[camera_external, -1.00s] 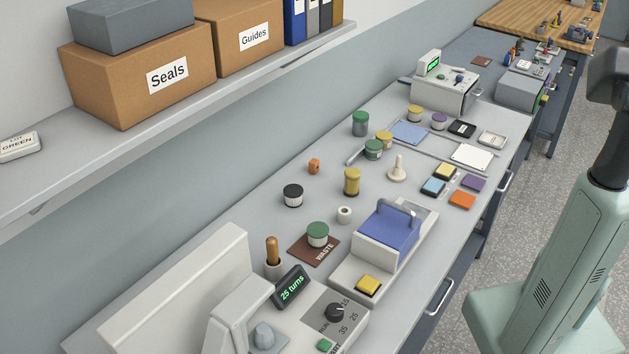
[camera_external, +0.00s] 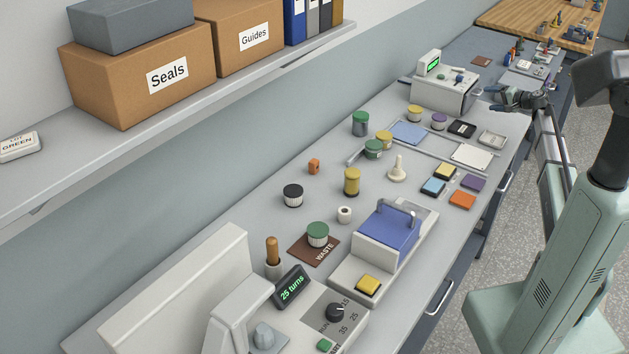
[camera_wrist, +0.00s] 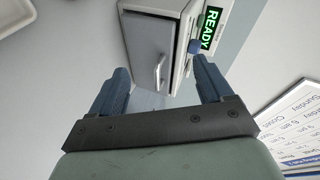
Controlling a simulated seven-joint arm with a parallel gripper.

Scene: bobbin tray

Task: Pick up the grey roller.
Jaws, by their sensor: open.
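I cannot clearly make out a grey roller. A grey rounded piece (camera_external: 264,335) sits on the machine at the front left, and a thin grey bar (camera_external: 356,156) lies beside the green-topped bobbin; I cannot tell whether either is the roller. My gripper (camera_external: 493,99) is at the far right edge of the bench, near the white instrument box and far from the grey rounded piece. In the wrist view my gripper (camera_wrist: 159,66) has its two blue fingers spread apart, with nothing held between them.
The white instrument box (camera_external: 440,94) stands at the back; its green READY screen (camera_wrist: 211,27) shows in the wrist view. Several bobbins, coloured squares and a blue-topped device (camera_external: 387,236) crowd the bench. A shelf with boxes (camera_external: 140,72) overhangs the left.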

